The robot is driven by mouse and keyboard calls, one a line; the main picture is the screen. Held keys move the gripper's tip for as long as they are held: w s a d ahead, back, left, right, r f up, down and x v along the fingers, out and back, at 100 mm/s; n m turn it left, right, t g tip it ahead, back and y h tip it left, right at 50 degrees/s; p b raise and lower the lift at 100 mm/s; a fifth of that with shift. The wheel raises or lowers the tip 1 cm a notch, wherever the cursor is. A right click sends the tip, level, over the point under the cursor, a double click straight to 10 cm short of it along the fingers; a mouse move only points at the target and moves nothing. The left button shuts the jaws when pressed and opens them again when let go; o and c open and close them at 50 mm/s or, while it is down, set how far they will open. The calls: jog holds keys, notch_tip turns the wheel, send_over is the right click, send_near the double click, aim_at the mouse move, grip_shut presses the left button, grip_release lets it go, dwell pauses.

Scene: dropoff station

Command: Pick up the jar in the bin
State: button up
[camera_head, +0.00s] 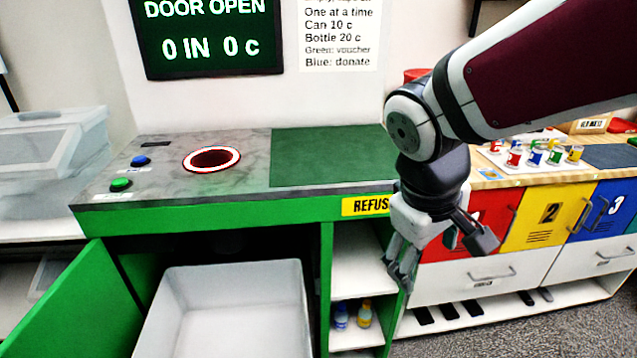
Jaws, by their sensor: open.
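A large white bin (225,288) stands low in the green cabinet, behind its open door. The visible part of its inside looks bare, and I see no jar in it. The bin's near part is cut off by the bottom edge of the picture, so its front floor is hidden. My gripper (443,262) points down with its fingers spread and nothing between them. It is in front of the counter's right end, to the right of the bin and higher.
The green door (70,312) swings out at left. The grey counter (240,148) has a round ringed hole (212,159). Two small bottles (364,314) stand on a low shelf. A screen (207,38) reads DOOR OPEN.

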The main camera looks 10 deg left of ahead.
jog(key=w+a+f+n+b, duration=0.2)
jog(key=w+a+f, duration=0.1)
jog(key=a+f, duration=0.3)
jog(key=w+a+f+n+b, duration=0.2)
jog(key=w+a+f+b, duration=0.15)
jog(key=f, duration=0.35)
jog(key=s+a+f+n+g+b, duration=0.1)
jog(key=a+f+n+b, duration=0.1)
jog(key=a+f, duration=0.5)
jog(key=s+a+f+n+g+y+b, duration=0.1)
jog(key=s+a+f+n+b, duration=0.1)
jog(key=a+f, duration=0.6)
jog(key=s+a+f+n+y+b, duration=0.1)
jog(key=a+f+n+b, duration=0.2)
jog(key=f, duration=1.3)
jog(key=shift+s+a+n+g+b, duration=0.2)
jog(key=shift+a+b, duration=0.3)
jog(key=shift+a, duration=0.8)
jog(key=shift+s+a+n+g+b, duration=0.15)
jog(key=shift+a+b, duration=0.3)
jog(key=shift+a, duration=0.85)
notch_tip(320, 180, down, 8)
jog(key=shift+a+b, duration=0.15)
jog(key=shift+b, duration=1.05)
jog(key=shift+a+f+b, duration=0.15)
jog(key=shift+f+b, duration=1.2)
jog(key=shift+f, duration=1.7)
jog(key=shift+r, duration=0.1)
jog(key=c, duration=1.3)
